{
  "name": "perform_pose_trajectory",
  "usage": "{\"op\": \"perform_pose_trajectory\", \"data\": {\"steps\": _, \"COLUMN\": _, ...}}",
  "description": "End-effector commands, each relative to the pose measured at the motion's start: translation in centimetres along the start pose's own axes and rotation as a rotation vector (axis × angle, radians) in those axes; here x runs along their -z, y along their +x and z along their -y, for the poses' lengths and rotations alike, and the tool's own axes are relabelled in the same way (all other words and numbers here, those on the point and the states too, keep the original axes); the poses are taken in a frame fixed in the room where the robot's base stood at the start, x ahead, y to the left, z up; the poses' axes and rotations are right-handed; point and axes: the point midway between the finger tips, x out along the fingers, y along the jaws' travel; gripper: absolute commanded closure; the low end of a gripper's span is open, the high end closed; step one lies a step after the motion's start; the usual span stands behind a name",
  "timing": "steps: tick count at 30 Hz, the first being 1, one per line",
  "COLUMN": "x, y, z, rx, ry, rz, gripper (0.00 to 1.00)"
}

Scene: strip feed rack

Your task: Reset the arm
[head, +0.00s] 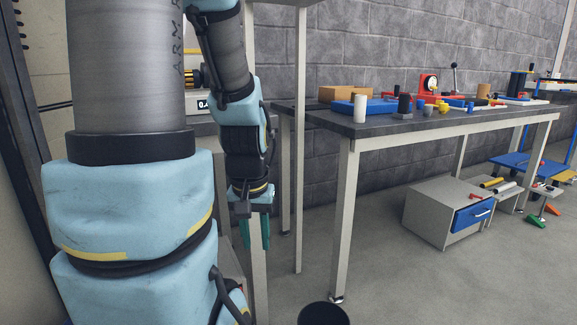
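My arm, with light blue and grey links, fills the left part of the head view and hangs down in front of a rack. My gripper (256,246) points downward at the arm's end, with teal fingers below a light blue body. It hangs left of the workbench (345,127), below the level of its top and apart from it. I see nothing held between the fingers.
A blue tray (365,107), a white cylinder (360,109) and several small parts stand on the workbench. A grey cabinet with a blue drawer (473,215) stands beneath it. A dark round bin (323,314) is at the bottom edge. Light posts (301,150) stand close right of my gripper.

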Motion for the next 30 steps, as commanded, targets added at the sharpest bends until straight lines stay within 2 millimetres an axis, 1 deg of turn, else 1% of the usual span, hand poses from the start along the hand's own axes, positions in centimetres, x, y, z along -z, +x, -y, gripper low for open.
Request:
{"op": "perform_pose_trajectory", "data": {"steps": 1, "x": 0.5, "y": -3.3, "z": 0.0, "rx": 0.000, "ry": 0.000, "rz": 0.000, "gripper": 0.66}}
{"op": "perform_pose_trajectory", "data": {"steps": 21, "x": 3.4, "y": -23.9, "z": -0.1, "rx": 0.000, "ry": 0.000, "rz": 0.000, "gripper": 0.66}}
{"op": "perform_pose_trajectory", "data": {"steps": 24, "x": 3.7, "y": -26.6, "z": -0.1, "rx": 0.000, "ry": 0.000, "rz": 0.000, "gripper": 0.66}}
{"op": "perform_pose_trajectory", "data": {"steps": 25, "x": 3.8, "y": -27.1, "z": -0.1, "rx": 0.000, "ry": 0.000, "rz": 0.000, "gripper": 0.66}}
{"op": "perform_pose_trajectory", "data": {"steps": 27, "x": 3.9, "y": -28.1, "z": -0.1, "rx": 0.000, "ry": 0.000, "rz": 0.000, "gripper": 0.66}}
{"op": "perform_pose_trajectory", "data": {"steps": 30, "x": 4.0, "y": -28.5, "z": -0.1, "rx": 0.000, "ry": 0.000, "rz": 0.000, "gripper": 0.66}}
